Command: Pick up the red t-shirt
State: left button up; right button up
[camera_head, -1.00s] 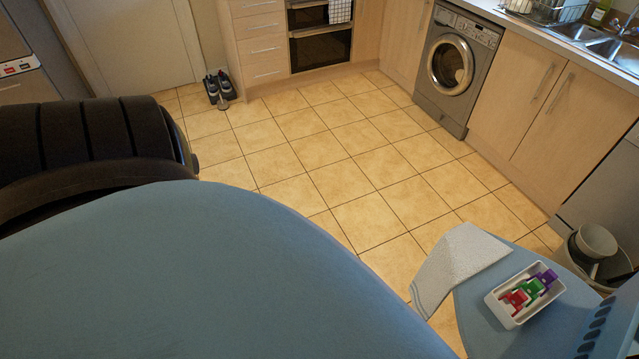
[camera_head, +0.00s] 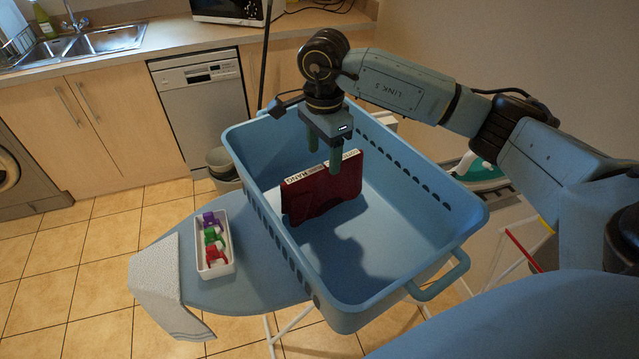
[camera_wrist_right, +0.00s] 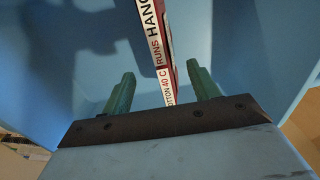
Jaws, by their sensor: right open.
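The red t-shirt (camera_head: 318,198) is a dark red, flat folded bundle standing on edge inside the blue laundry basket (camera_head: 398,245). A white label strip with printed words runs along its top edge. My right gripper (camera_head: 325,160) is open, pointing down over the basket at the t-shirt's top edge. In the right wrist view the t-shirt (camera_wrist_right: 172,50) shows edge-on, its label lying between the two spread green fingers (camera_wrist_right: 163,88), with a gap on each side. My left gripper is not in view.
The basket stands on a blue ironing board (camera_head: 262,285). A white tray (camera_head: 226,250) of coloured clips and a pale cloth (camera_head: 158,275) lie to its left. An iron (camera_head: 480,172) is behind its right side. A dishwasher (camera_head: 205,100) and counter stand behind.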

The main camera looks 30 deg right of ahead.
aim_at(324, 182)
notch_tip(324, 182, down, 9)
jog(key=shift+d+f+p, duration=0.1)
jog(key=shift+p, duration=0.45)
jog(key=shift+w, duration=0.1)
jog(key=c, duration=1.1)
